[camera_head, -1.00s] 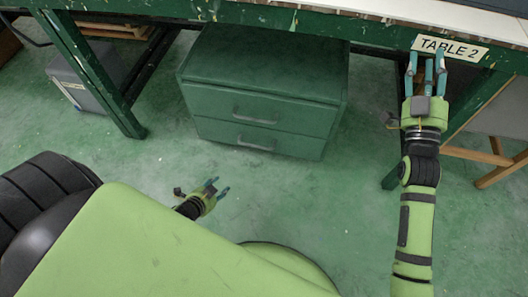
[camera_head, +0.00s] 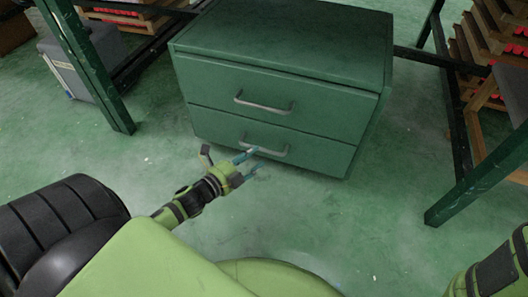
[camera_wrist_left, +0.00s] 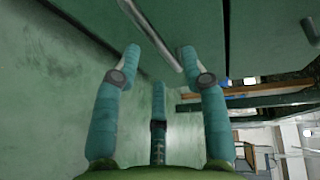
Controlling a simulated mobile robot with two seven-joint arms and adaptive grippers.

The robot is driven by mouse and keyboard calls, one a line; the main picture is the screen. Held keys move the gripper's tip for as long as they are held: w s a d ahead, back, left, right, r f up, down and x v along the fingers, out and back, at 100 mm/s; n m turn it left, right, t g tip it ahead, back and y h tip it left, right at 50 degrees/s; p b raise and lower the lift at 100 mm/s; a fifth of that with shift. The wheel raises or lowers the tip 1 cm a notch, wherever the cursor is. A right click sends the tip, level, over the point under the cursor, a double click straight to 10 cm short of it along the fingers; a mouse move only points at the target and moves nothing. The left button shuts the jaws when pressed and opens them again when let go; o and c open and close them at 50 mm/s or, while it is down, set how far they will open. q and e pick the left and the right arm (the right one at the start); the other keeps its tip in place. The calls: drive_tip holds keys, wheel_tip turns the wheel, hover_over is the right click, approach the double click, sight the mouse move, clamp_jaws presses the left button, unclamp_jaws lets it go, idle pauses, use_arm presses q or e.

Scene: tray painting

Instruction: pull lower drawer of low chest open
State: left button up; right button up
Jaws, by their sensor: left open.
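The low green chest (camera_head: 290,35) stands on the floor with two drawers, both shut. The lower drawer (camera_head: 318,152) has a grey bar handle (camera_head: 273,152). My left gripper (camera_head: 251,161) is at the left part of this handle, its fingers open. In the left wrist view the handle bar (camera_wrist_left: 152,36) runs between the two outer fingertips of my left gripper (camera_wrist_left: 160,55), beside the green drawer front (camera_wrist_left: 195,22). I cannot tell whether a finger touches the bar. My right gripper is out of view; only part of my right arm shows at the lower right.
The upper drawer has its own handle (camera_head: 263,106). A green table leg (camera_head: 88,75) stands left of the chest, near a grey bin (camera_head: 85,60). Another green leg (camera_head: 470,180) stands at the right, before wooden crates (camera_head: 490,50). The floor before the chest is clear.

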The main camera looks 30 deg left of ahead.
sight(263, 150)
use_arm(q)
drive_tip(key=b+x, duration=0.2)
drive_tip(key=x, duration=0.2)
drive_tip(key=shift+f, duration=0.2)
drive_tip(key=shift+w+b, duration=0.3)
drive_tip(key=shift+w, duration=0.3)
clamp_jaws()
